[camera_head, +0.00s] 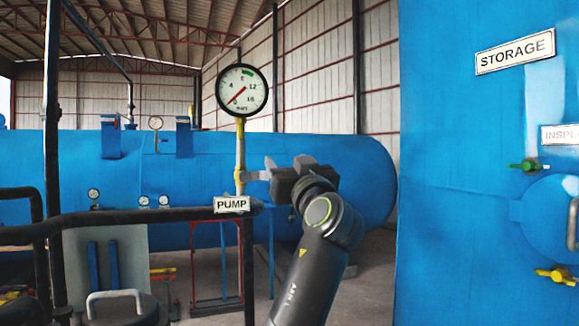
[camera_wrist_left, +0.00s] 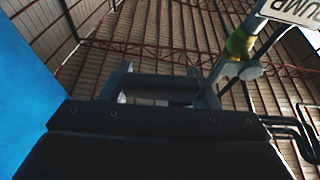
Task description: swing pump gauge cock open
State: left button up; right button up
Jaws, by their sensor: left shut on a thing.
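The round white pump gauge (camera_head: 242,90) stands on a yellow stem (camera_head: 240,145) above the PUMP label (camera_head: 231,204). Its needle points to the lower left. The small gauge cock (camera_head: 243,176) sits on the stem below the dial, and its handle is mostly hidden by the fingers. My left gripper (camera_head: 268,174) is at the cock from the right, shut on its handle. In the left wrist view the gripper's fingers (camera_wrist_left: 163,88) reach towards the yellow-green stem (camera_wrist_left: 239,43), with the grey cock part (camera_wrist_left: 248,71) beside them. My right gripper is not in view.
A dark horizontal pipe (camera_head: 130,218) runs below the gauge. The big blue STORAGE tank (camera_head: 460,200) fills the right side, with a green valve (camera_head: 529,166) and a yellow valve (camera_head: 556,276). A long blue vessel (camera_head: 340,165) lies behind.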

pick_arm(q)
jog(key=shift+s+a+r+n+g+y+p, duration=0.15)
jog(key=shift+a+r+n+g+y+p, duration=0.45)
jog(key=shift+n, duration=0.95)
jog(key=shift+s+a+r+n+g+y+p, duration=0.15)
jog(key=shift+r+n+g+y+p, duration=0.45)
jog(key=shift+n, duration=0.9)
jog(key=shift+s+a+r+n+g+y+p, duration=0.1)
jog(key=shift+a+r+n+g+y+p, duration=0.15)
jog(key=shift+a+r+n+y, duration=0.85)
jog(key=shift+d+f+n+h, duration=0.2)
jog(key=shift+d+n+h, duration=0.2)
jog(key=shift+d+n, duration=0.2)
